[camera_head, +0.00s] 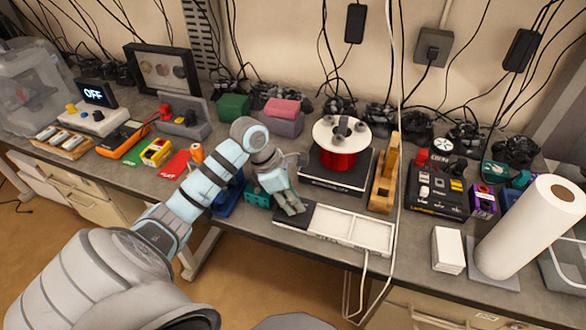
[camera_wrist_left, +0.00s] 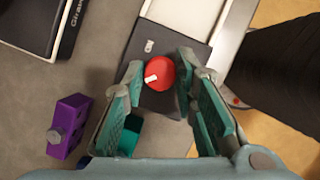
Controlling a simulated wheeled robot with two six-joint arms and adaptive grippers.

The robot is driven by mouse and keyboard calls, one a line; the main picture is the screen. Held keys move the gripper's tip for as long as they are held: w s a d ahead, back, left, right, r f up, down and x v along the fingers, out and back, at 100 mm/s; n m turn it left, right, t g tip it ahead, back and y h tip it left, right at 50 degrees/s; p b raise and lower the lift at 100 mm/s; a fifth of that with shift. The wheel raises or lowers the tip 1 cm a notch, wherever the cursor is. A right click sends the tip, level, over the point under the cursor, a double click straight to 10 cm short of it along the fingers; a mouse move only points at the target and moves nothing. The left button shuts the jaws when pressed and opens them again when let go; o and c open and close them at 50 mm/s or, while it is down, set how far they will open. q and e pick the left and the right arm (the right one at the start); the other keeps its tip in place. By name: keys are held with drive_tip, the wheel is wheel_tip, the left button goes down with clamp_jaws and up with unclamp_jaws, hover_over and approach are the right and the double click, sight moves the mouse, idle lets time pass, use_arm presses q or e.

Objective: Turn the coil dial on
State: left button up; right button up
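The coil dial is a red round knob (camera_wrist_left: 160,73) with a white pointer mark. It sits on the dark end panel (camera_wrist_left: 172,38) of a white tray-like unit, below a small white label. The pointer mark is at the dial's lower left. My left gripper (camera_wrist_left: 162,92) is open, with a finger on each side of the dial and gaps between; contact is not clear. In the head view my left gripper (camera_head: 291,205) hangs over the dark end of the white unit (camera_head: 345,227) and hides the dial. My right gripper is not in view.
The red coil (camera_head: 338,161) with a white top stands on a black base behind the white unit. A small display (camera_head: 95,93) at left reads OFF. A purple block (camera_wrist_left: 70,122) and a teal block (camera_wrist_left: 127,138) lie near the gripper. A paper roll (camera_head: 535,225) stands at right.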

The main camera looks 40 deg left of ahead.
use_arm(q)
clamp_jaws()
